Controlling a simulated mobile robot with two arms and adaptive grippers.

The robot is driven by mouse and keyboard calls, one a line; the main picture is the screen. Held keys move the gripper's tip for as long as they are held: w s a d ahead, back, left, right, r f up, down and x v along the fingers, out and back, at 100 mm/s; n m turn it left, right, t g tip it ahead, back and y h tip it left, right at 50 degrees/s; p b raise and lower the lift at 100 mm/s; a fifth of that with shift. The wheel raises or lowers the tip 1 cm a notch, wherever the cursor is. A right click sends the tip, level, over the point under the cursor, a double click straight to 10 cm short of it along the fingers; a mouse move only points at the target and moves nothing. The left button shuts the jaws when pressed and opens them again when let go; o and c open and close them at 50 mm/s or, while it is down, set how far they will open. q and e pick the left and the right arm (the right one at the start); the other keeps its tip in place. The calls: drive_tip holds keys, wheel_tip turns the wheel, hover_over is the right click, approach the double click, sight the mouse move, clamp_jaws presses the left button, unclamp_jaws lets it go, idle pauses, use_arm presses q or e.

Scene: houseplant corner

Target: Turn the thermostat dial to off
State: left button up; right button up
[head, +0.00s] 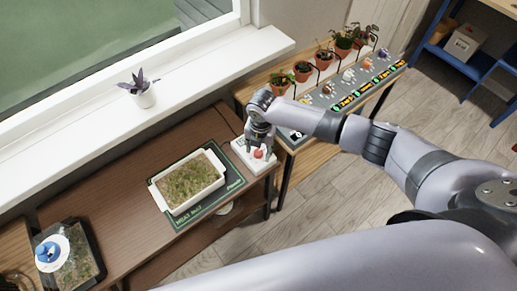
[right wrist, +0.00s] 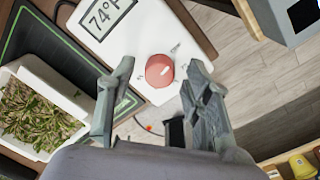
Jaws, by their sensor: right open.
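The thermostat (head: 240,151) is a white box at the right end of the brown table; in the right wrist view its display (right wrist: 107,17) reads 74°F. Its round red dial (right wrist: 160,70) has small markings printed around it, too small to read surely. The dial also shows in the head view (head: 258,154). My right gripper (head: 260,148) is open over the thermostat. In the right wrist view, its fingertips stand to the left and right of the dial, with gaps on both sides. Whether they reach down to dial height I cannot tell. My left gripper is not in view.
A white tray of seedlings (head: 159,189) stands on a dark green heat mat (head: 235,182) left of the thermostat. Beyond the table's right edge, a bench (head: 247,92) holds several potted plants. A small purple plant (head: 144,97) stands on the windowsill.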

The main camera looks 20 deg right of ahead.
sight(260, 152)
wheel_tip(260, 152, up, 12)
drive_tip(key=shift+d+f, duration=0.15)
drive_tip(key=shift+d, duration=0.05)
drive_tip(key=shift+s, duration=0.1)
idle(0.4)
